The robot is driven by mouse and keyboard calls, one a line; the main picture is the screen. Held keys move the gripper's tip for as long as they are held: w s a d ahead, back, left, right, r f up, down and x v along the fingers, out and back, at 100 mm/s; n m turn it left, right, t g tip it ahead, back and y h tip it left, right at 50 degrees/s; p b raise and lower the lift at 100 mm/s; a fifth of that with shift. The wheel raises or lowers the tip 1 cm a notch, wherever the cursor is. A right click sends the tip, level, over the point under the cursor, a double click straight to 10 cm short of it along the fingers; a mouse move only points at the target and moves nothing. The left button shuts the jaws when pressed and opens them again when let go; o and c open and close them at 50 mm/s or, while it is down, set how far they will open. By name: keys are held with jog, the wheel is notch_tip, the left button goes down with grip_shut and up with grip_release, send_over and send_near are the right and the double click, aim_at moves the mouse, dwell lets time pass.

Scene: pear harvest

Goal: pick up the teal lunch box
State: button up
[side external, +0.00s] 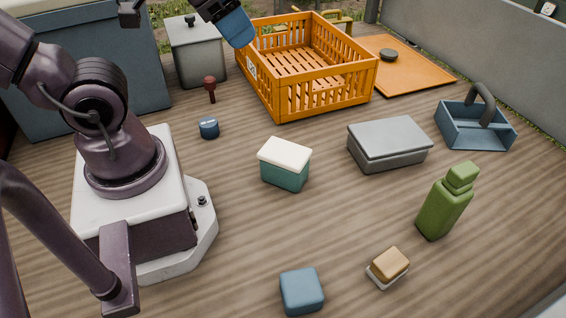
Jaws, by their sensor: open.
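The teal lunch box (285,175) stands upright on the wooden deck near the middle of the side external view. It has a teal body and a cream lid, and nothing touches it. My gripper (185,14) shows only in part, cut off by the top edge, with a dark piece at left and a blue-tipped piece at right. It is open and far behind and above the lunch box, with nothing seen between its parts.
A grey box (389,144) lies right of the lunch box; a small blue tin (208,128) lies left. An orange crate (248,82) stands behind. A green bottle (443,205), sandwich-like block (389,265) and blue block (301,290) are in front. Deck around the lunch box is clear.

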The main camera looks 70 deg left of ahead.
jog(key=o, duration=1.1)
jog(key=shift+r, duration=0.1)
